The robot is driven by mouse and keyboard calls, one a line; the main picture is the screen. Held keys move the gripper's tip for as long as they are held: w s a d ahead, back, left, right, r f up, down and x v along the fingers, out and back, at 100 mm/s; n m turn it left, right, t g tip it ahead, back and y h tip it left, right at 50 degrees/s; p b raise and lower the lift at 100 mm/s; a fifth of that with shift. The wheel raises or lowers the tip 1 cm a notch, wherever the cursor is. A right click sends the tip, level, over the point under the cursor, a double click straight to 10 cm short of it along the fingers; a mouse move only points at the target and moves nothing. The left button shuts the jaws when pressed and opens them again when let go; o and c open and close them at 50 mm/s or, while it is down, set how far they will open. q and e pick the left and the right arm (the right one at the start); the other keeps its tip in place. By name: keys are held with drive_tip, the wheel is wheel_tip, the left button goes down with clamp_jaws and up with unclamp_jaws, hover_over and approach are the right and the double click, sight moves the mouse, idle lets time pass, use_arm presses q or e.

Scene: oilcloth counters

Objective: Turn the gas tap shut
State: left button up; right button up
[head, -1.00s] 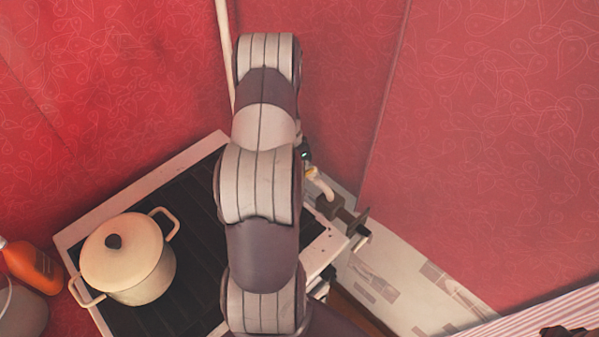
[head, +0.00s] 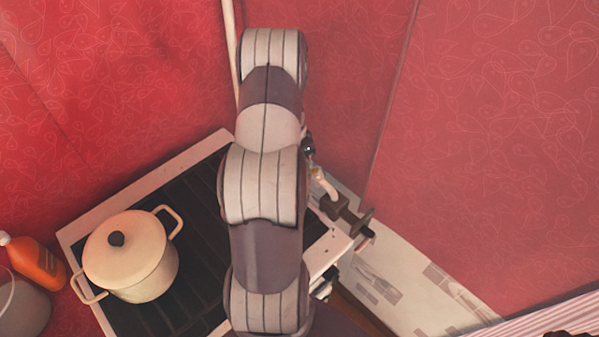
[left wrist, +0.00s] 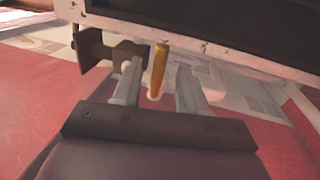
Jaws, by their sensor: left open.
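The gas tap has a dark brown body with a flat plate (head: 345,210), right of the stove's edge in the head view. The brown body also shows at the upper left of the left wrist view (left wrist: 100,48). The tap's yellow-orange lever (left wrist: 158,68) stands beside it. My left gripper (left wrist: 158,80) is open, with one pale finger on each side of the lever. In this view gaps show between the lever and both fingers; I cannot tell how deep it sits between them. My right gripper is not in view.
A cream lidded pot (head: 128,255) stands on the dark stove top (head: 195,205) at the left. An orange bottle (head: 38,262) is at the far left. Red patterned walls (head: 490,120) close in behind the stove and on the right. A pale patterned surface (head: 400,285) lies right of the tap.

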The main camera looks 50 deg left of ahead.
use_arm(q)
wheel_tip(320, 180, up, 11)
drive_tip(key=a+p, duration=0.2)
drive_tip(key=p, duration=0.1)
drive_tip(key=shift+a, duration=0.15)
drive_tip(key=shift+f, duration=0.1)
